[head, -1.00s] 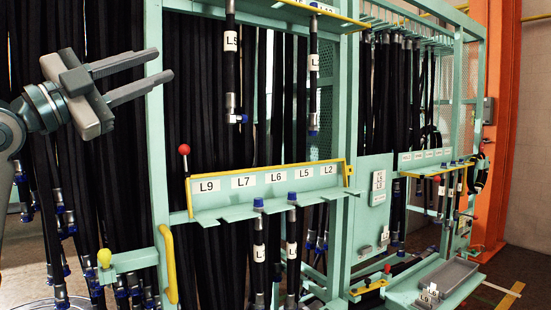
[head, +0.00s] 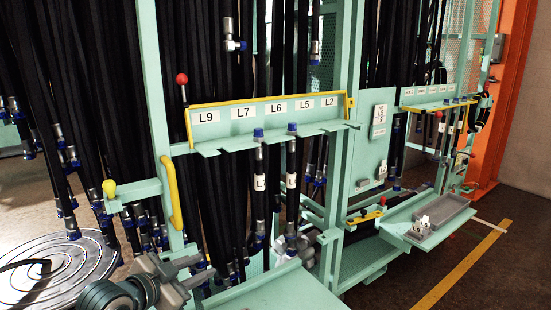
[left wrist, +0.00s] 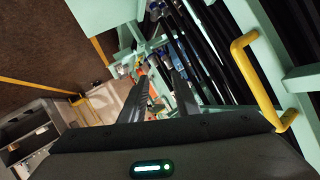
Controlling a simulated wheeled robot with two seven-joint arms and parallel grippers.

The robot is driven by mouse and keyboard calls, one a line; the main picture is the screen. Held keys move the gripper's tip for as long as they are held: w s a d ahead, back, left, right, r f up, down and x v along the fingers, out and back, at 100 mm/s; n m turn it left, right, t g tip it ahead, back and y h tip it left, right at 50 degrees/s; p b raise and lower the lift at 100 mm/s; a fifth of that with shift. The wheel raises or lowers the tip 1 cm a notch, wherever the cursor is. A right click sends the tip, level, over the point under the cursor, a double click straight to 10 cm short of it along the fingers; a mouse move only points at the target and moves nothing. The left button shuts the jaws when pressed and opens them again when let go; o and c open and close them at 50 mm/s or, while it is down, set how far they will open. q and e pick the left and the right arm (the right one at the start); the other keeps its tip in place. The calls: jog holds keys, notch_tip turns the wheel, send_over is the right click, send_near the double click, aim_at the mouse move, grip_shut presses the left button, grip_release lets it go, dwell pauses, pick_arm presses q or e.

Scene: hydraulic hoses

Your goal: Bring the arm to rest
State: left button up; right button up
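My left gripper (head: 197,272) is at the bottom of the head view, left of centre, in front of the lower part of the green rack (head: 153,90). Its two grey fingers are apart. In the left wrist view the left gripper (left wrist: 160,82) also shows two separated dark fingers with nothing clearly held between them. My right gripper is not in view.
A yellow handle (head: 171,193) and a yellow knob (head: 109,188) stand out from the rack near my left arm. Black hoses hang behind the labelled shelf (head: 265,110). A green ledge (head: 280,290) is right of the gripper. A grey tray (head: 440,215) sits farther right.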

pick_arm(q)
jog(key=s+a+f+n+g+y, duration=0.2)
jog(key=s+f+n+g+y, duration=0.25)
jog(key=s+f, duration=1.55)
jog(key=s+a+f+n+g+y, duration=0.1)
jog(key=s+f+n+g, duration=0.1)
jog(key=s+f, duration=0.6)
jog(key=s+a+f+n+g+y, duration=0.1)
jog(key=s+f+n+g, duration=0.15)
jog(key=s, duration=0.85)
jog(key=w+d+f+m+t+h, duration=0.1)
jog(key=w+f, duration=0.1)
jog(key=f, duration=0.7)
jog(key=w+d+f, duration=0.1)
jog(key=w+f, duration=0.2)
jog(key=f, duration=0.7)
jog(key=s+d+f+t, duration=0.1)
jog(key=s+f, duration=0.2)
jog(key=f, duration=1.2)
jog(key=shift+d+f+t+h, duration=0.2)
jog(key=shift+f+t+h, duration=0.1)
jog(key=shift+h, duration=0.05)
